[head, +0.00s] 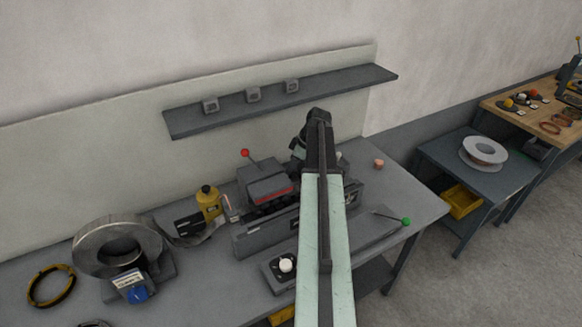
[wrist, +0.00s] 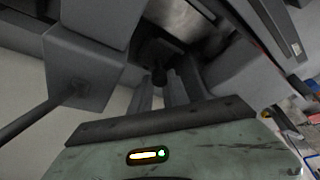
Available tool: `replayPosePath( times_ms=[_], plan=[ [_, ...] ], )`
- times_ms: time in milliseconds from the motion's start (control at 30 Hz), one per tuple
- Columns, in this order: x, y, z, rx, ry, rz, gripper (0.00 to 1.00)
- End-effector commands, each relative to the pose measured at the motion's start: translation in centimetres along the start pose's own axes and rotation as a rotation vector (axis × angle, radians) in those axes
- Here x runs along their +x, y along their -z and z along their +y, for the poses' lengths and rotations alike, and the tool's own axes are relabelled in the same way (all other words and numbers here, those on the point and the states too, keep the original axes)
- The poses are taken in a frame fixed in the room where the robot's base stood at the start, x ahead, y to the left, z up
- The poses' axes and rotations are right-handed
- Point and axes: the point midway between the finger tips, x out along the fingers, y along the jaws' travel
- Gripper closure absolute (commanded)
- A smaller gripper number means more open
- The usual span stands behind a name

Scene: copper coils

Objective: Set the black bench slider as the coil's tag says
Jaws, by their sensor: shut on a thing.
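In the wrist view my gripper (wrist: 159,88) has its fingers closed around a small dark knob (wrist: 159,75) beneath a grey machine body. I take this to be the black slider's knob; its setting and scale cannot be read. In the head view my own arm covers the gripper and what it holds, at the machine (head: 268,186) on the bench. A grey coil (head: 97,243) stands at the left of the bench. A white label (head: 128,279) with unreadable print is in front of it; I cannot tell whether it is the coil's tag.
A red-knobbed lever (head: 245,153) rises from the machine, and a green-knobbed lever (head: 406,221) lies to the right. A white knob (head: 286,264), a blue knob (head: 137,293) and a yellow bottle (head: 209,203) are also on the bench. A shelf (head: 340,88) juts out above.

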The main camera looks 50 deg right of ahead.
Motion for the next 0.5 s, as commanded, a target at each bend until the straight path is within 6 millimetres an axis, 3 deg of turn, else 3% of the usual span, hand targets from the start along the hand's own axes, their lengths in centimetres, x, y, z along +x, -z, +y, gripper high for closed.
replayPosePath(
  times_ms=[433, 467, 500],
  plan=[
    [-0.26, -0.61, -0.70, 0.000, -0.001, 0.000, 1.00],
    [-0.26, -0.60, -0.70, 0.000, -0.001, 0.000, 0.76],
    [-0.26, -0.59, -0.70, -0.001, -0.001, 0.000, 0.65]
  ],
)
